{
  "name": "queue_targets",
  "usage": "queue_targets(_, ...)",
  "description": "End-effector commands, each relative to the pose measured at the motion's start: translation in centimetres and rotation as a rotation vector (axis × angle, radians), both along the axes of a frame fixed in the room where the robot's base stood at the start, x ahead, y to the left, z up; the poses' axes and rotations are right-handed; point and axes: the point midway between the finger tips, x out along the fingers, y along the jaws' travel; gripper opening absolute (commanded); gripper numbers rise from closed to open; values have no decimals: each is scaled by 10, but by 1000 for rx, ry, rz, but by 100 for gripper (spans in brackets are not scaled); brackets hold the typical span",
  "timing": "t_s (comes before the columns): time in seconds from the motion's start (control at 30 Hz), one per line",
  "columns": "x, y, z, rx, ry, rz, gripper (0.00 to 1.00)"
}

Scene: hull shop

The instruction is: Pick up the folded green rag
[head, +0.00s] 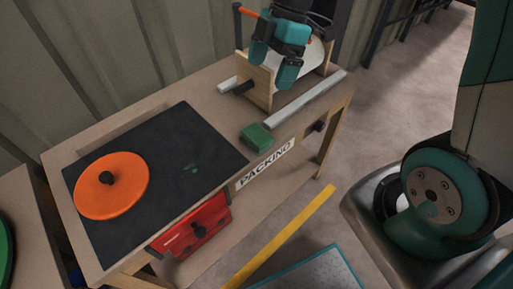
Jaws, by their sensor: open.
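The folded green rag (257,138) lies on the packing bench, close to its front edge, just right of the black mat and above the PACKING label. It looks like a small thick block and nothing covers it. My gripper (274,66), teal and black, is at the top of the head view, over the far right part of the bench. It is open, its two teal fingers are apart, and I see nothing between them. It is apart from the rag, up and to the right of it in the picture.
A wooden stand (257,84) with a white roll (311,58) is behind my gripper. A pale bar (312,97) lies right of the rag. The black mat (150,222) bears an orange disc (122,198) with a dark knob. A red box (195,228) is at the bench front.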

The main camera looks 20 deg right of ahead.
Motion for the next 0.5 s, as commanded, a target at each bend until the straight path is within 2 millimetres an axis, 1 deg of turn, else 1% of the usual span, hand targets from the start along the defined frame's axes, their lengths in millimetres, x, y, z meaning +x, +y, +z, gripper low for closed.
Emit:
queue_targets(0.03, 10, -10, -23, 10, -12, 59, 100)
queue_targets(0.1, 20, -20, -37, 25, -36, 140, 100)
queue_targets(0.2, 28, -28, -49, 37, -58, 209, 100)
queue_targets(0.27, 29, -29, -54, 41, -64, 231, 100)
queue_targets(0.37, 28, -25, -66, 44, -64, 242, 100)
queue_targets(0.5, 24, -13, -94, 44, -62, 243, 100)
